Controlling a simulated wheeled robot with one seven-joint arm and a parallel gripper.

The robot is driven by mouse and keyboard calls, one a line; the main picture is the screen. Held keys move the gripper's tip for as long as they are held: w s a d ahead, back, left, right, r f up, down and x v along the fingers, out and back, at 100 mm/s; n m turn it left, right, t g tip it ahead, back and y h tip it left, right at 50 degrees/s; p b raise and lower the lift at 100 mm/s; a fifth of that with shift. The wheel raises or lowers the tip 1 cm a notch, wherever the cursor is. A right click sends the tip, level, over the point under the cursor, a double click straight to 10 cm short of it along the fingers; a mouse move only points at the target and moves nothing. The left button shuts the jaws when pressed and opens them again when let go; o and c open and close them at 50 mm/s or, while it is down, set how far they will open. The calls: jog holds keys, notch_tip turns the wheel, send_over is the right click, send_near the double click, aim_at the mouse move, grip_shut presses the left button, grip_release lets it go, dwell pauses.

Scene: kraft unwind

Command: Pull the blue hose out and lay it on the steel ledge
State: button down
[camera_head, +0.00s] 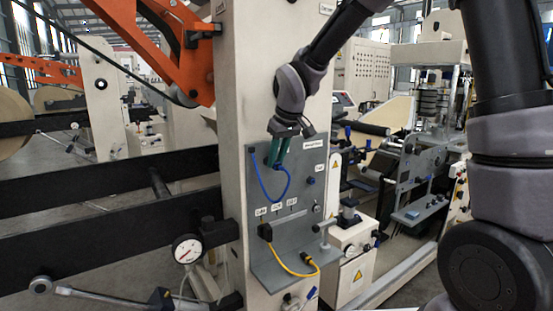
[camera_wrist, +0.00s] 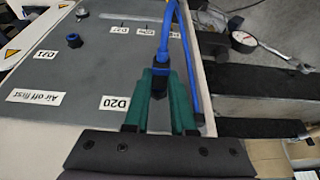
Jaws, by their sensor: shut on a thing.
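The blue hose (camera_head: 268,196) hangs in a loop in front of the upper part of the grey panel (camera_head: 262,170). Its far end runs up to the panel's left edge. My gripper (camera_head: 279,152) has green fingers, shut on the hose's dark end fitting. In the wrist view my gripper (camera_wrist: 160,100) has the fitting between its fingers, beside the D20 label, and the blue hose (camera_wrist: 168,30) bends away from it. Whether the fitting still sits in a socket is hidden. The steel ledge (camera_head: 290,283) juts out at the panel's foot, below the gripper.
A yellow hose (camera_head: 292,268) runs from a black fitting (camera_head: 265,232) down onto the ledge. A blue knob (camera_head: 311,181) sits on the panel's right, also in the wrist view (camera_wrist: 74,40). A dial gauge (camera_head: 187,249) and dark beams (camera_head: 110,225) stand left of the panel.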

jog(key=shift+s+d, duration=0.1)
jog(key=shift+s, duration=0.05)
jog(key=shift+s+d, duration=0.7)
jog(key=shift+s, duration=0.3)
jog(key=shift+s+d, duration=0.65)
jog(key=shift+s, duration=0.35)
